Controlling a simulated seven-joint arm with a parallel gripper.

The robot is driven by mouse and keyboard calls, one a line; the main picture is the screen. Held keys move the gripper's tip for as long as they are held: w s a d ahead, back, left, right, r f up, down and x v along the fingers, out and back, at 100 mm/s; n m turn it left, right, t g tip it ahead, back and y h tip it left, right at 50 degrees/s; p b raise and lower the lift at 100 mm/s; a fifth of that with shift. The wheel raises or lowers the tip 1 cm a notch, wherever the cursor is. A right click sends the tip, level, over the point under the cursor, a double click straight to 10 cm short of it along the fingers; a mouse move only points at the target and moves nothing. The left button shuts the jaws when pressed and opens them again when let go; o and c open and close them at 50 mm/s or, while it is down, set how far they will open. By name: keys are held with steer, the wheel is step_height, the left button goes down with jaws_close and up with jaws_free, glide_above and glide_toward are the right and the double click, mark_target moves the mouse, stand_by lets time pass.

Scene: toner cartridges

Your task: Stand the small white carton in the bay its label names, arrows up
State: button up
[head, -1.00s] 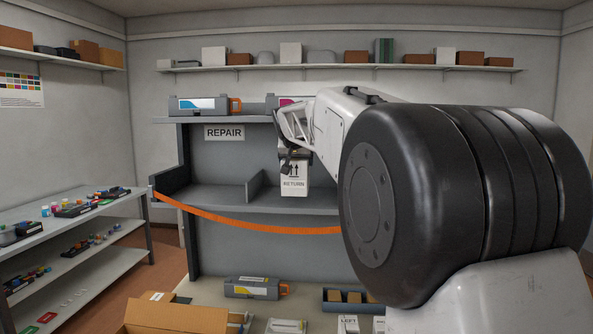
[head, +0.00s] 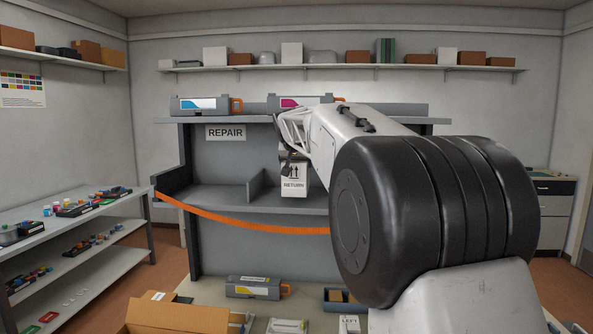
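The small white carton (head: 294,186) is upright in the bay right of the shelf's divider, its label reading RETURN under two arrows that point up. Its base appears at the level of the shelf board (head: 220,196); I cannot tell whether it touches. My gripper (head: 288,165) is at the carton's upper left, with dark finger parts overlapping its edge. The fingertips are too small and partly hidden to show whether they grip it. The left bay carries a REPAIR sign (head: 225,133) and looks empty. Any sign over the right bay is hidden behind my arm.
The upright divider (head: 257,186) stands close left of the carton. An orange strap (head: 240,226) sags across the shelf front. Toner cartridges (head: 204,105) sit on top of the unit. Another cartridge (head: 257,288) and an open cardboard box (head: 175,316) are on the bench below.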

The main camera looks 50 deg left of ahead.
steer(key=shift+f, duration=1.3)
steer(key=o, duration=1.1)
steer(key=shift+f, duration=0.2)
steer(key=shift+c, duration=0.2)
steer(key=shift+r, duration=0.15)
steer(key=shift+s+d+r, duration=0.3)
steer(key=shift+r, duration=0.15)
steer(key=v, duration=1)
steer(key=shift+s+d+r, duration=0.2)
steer(key=shift+d+r, duration=0.05)
steer(key=shift+r, duration=0.05)
